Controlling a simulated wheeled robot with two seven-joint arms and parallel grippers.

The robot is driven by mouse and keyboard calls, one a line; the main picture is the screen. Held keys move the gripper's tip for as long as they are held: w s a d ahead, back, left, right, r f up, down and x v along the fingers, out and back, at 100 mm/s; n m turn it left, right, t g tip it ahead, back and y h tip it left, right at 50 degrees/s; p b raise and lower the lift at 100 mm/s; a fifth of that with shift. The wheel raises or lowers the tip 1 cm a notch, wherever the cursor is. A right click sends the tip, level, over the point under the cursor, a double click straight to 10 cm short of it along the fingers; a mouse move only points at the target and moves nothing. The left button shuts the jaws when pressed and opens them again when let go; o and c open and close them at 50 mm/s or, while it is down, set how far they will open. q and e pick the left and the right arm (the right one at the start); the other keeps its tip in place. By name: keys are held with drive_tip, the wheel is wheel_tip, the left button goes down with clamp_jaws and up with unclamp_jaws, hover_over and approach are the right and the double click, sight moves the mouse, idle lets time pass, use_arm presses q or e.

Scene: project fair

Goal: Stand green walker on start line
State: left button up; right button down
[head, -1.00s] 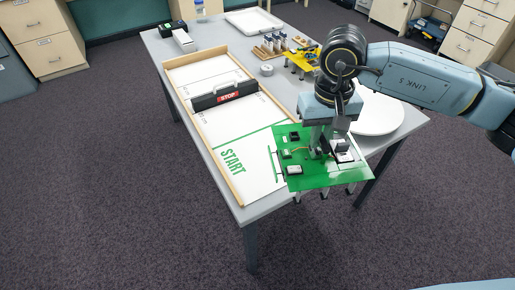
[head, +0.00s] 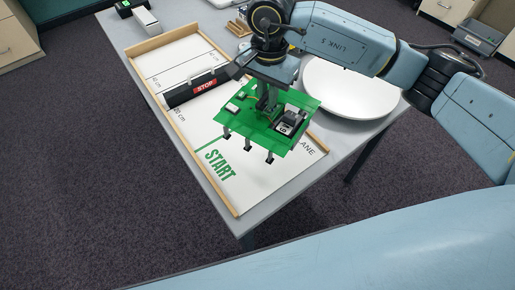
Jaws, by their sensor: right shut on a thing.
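The green walker (head: 250,127) is a green board with small parts on top and several short dark legs below. My right gripper (head: 266,106) is shut on it from above. The walker hangs level or nearly so over the white lane board (head: 255,178), right of the green START lettering (head: 220,164). Part of the green start line (head: 207,143) shows left of the walker; the rest is hidden behind it. The legs seem clear of the board, but the height is hard to tell. My left gripper is not in view.
A black STOP barrier (head: 198,88) with a handle stands across the lane beyond the start line. Wooden rails (head: 180,132) edge the lane. A round white plate (head: 352,88) lies right of it. A white box (head: 146,20) stands at the back left.

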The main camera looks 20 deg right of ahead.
drive_tip(key=shift+w+a+f+m, duration=0.2)
drive_tip(key=shift+a+m, duration=0.3)
drive_tip(key=shift+m, duration=0.3)
drive_tip(key=shift+a+f+m, duration=0.15)
drive_tip(key=shift+a+m, duration=0.05)
drive_tip(key=shift+m, duration=0.3)
drive_tip(key=shift+w+a+m, duration=0.1)
drive_tip(key=shift+a+m, duration=0.05)
drive_tip(key=shift+m, duration=0.25)
drive_tip(key=shift+a+f, duration=0.1)
drive_tip(key=shift+f, duration=0.15)
drive_tip(key=shift+m, duration=0.3)
wheel_tip(320, 180, down, 5)
drive_tip(key=shift+f, duration=0.2)
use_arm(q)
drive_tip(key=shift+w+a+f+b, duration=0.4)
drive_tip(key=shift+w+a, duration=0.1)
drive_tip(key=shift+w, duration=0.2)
use_arm(e)
wheel_tip(320, 180, down, 4)
drive_tip(key=shift+f, duration=0.15)
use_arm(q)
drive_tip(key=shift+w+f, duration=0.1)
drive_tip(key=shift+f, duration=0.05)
use_arm(e)
drive_tip(key=shift+f, duration=0.2)
